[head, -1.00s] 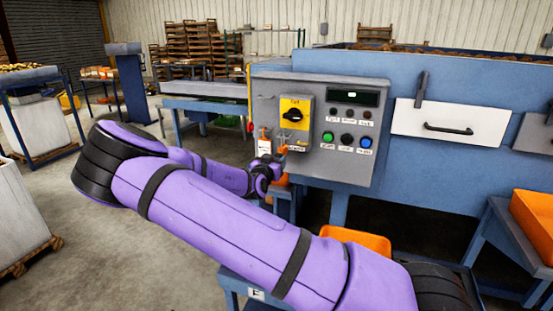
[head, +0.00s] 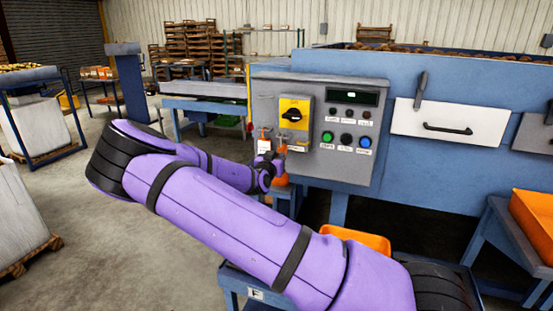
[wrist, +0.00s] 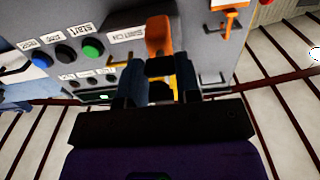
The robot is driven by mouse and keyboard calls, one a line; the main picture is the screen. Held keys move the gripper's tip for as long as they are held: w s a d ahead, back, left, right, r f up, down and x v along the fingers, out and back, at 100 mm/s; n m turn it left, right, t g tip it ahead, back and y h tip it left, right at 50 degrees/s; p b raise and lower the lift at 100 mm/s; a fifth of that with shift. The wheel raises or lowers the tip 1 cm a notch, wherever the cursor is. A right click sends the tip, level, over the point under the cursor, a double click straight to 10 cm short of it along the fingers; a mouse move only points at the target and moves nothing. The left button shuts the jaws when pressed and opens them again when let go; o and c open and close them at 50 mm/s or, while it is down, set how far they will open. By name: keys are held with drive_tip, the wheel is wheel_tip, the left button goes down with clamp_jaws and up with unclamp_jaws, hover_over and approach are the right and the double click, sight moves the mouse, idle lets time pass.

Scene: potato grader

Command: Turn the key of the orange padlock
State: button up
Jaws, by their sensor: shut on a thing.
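The orange padlock (wrist: 158,34) shows in the wrist view just beyond my fingertips, at the front of the grey control box. In the head view only a small orange part of it (head: 282,149) shows, under the yellow switch plate. My gripper (wrist: 160,76) is at the padlock, its two dark fingers closed on a small dark piece that I take for the key. The key's shape and angle are mostly hidden between the fingers. In the head view my gripper (head: 276,160) is small and partly merges with the wrist.
The control box (head: 265,100) carries a black rotary switch (head: 292,115) and green, black and blue buttons. An orange hook with a white tag (head: 263,146) hangs close left of my gripper. A blue machine (head: 450,170) stands to the right. Open floor lies left.

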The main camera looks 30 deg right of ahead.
drive_tip(key=shift+m, duration=8.9)
drive_tip(key=o, duration=0.9)
drive_tip(key=shift+o, duration=0.2)
drive_tip(key=v, duration=1)
drive_tip(key=shift+s+a, duration=0.25)
drive_tip(key=shift+a, duration=0.05)
